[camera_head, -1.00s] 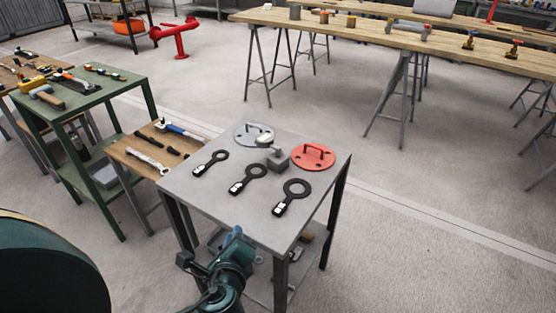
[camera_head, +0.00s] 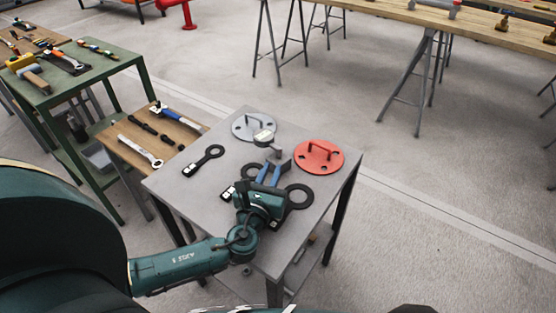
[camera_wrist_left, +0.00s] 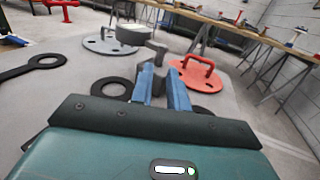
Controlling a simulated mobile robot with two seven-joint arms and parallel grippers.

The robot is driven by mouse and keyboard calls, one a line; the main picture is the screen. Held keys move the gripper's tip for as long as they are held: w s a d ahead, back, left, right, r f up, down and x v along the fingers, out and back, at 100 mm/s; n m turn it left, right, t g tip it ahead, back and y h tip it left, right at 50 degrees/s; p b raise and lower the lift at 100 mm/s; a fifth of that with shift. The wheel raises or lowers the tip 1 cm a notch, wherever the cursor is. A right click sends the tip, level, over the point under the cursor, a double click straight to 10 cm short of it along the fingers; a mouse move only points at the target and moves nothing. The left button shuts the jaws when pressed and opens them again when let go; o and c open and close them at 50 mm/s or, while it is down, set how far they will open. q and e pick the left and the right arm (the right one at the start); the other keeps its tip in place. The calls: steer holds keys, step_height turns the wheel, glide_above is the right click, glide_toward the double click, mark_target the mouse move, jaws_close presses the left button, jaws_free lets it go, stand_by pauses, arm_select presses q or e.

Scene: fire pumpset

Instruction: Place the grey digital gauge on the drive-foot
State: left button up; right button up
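In the left wrist view the round gauge head (camera_wrist_left: 134,35) is just beyond my fingertips. I cannot identify a drive-foot. My right gripper is not in view.
A grey handled disc (camera_head: 242,129) and a red handled disc (camera_head: 325,161) lie at the back of the table. Black ring-ended tools (camera_head: 207,160) lie in front, some partly hidden by my gripper. A wooden side table (camera_head: 120,152) holds wrenches on the left.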

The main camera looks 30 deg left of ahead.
mark_target(278, 156)
arm_select(q)
steer(key=w, duration=0.3)
steer(key=w+a, duration=0.1)
steer(key=w, duration=0.3)
steer(key=shift+w+a, duration=0.15)
steer(key=shift+a, duration=0.05)
steer(key=shift+c, duration=0.4)
jaws_close()
steer(key=shift+r, duration=0.2)
